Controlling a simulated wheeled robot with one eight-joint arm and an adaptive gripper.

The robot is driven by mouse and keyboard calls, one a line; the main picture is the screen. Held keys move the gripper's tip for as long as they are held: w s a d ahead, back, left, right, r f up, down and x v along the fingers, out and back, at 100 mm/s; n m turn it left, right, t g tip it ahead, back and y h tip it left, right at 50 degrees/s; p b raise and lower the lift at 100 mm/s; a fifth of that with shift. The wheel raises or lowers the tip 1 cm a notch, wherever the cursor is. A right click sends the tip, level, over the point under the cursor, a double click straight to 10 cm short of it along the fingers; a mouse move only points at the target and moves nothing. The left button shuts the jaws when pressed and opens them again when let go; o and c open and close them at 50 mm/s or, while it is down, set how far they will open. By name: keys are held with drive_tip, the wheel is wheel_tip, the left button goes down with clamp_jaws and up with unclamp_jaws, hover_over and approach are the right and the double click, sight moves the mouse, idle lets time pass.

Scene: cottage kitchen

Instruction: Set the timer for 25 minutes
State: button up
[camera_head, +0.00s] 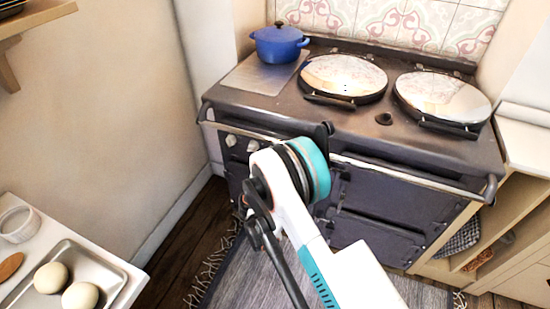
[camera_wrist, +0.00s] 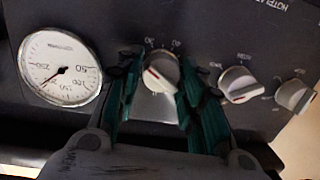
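The timer knob (camera_wrist: 160,74) is a round pale dial with a red pointer line and small numbers above it, on the dark stove panel in the wrist view. The red line slants to the upper left. My gripper (camera_wrist: 161,72) has its green-lined fingers on both sides of this knob, apart from each other. I cannot tell whether they touch it. In the head view my arm's wrist hides the gripper and this knob. The dark range stove (camera_head: 400,150) stands ahead of my arm.
In the wrist view, a white gauge (camera_wrist: 60,68) is left of the knob; an oven knob (camera_wrist: 240,85) and a further knob (camera_wrist: 294,96) are close on the right. The stove's front rail (camera_head: 410,178) runs near my wrist. A blue pot (camera_head: 279,42) sits on top.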

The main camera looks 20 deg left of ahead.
drive_tip(key=shift+o, duration=1.1)
